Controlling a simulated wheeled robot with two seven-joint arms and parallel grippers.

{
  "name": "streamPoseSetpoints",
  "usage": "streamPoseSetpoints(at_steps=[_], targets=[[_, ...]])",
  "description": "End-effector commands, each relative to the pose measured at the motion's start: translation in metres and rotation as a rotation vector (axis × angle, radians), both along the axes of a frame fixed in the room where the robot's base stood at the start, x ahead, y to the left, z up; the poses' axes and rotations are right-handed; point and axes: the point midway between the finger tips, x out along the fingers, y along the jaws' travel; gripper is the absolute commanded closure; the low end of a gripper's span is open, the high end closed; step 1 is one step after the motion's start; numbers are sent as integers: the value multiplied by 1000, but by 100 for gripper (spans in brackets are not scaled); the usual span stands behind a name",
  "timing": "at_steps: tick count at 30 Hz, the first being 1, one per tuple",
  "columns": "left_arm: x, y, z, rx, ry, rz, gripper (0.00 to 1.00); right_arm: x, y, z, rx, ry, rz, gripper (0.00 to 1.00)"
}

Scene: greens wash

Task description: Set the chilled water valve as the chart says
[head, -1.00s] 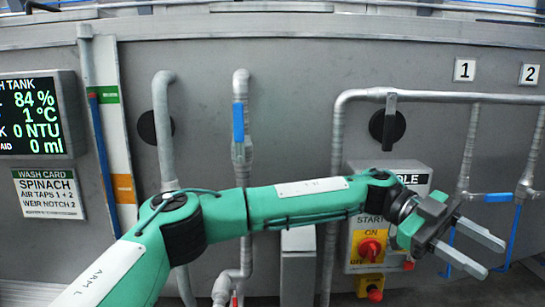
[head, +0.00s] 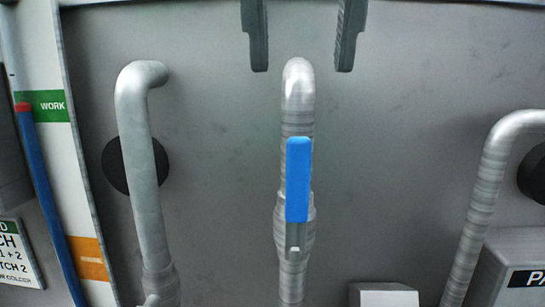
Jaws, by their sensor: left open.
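A valve with a blue lever handle (head: 298,180) sits on the grey vertical pipe (head: 297,100) in the middle of the head view. The handle stands upright, in line with the pipe. No label naming this valve shows. The two fingers of my left gripper (head: 301,70) hang in from the top edge, spread wide, one on each side above the pipe's bend. They are open and empty, above the blue handle and apart from it in the picture. My right gripper is not in view. The wash card (head: 18,265) is cut off at the lower left.
A thicker bent pipe (head: 137,150) stands left of the valve, and another pipe (head: 484,190) stands to the right. A gauge strip (head: 52,160) with a green WORK band and an orange band is at the left. Grey boxes show at the bottom right. The panel beside the handle is bare.

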Motion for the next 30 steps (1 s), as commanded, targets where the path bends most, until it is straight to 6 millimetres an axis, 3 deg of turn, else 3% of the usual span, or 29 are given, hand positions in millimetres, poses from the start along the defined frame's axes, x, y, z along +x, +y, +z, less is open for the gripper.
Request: streamPoseSetpoints(at_steps=[5, 10, 21, 30], targets=[[5, 2, -10, 6, -10, 4, 58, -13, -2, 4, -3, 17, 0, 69], [17, 2, -38, 5, -8, 3, 58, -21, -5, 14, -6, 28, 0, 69], [44, 2, -104, 4, -6, 3, 58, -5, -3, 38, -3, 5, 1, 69], [51, 1, -125, 2, -8, 4, 58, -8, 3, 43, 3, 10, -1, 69]])
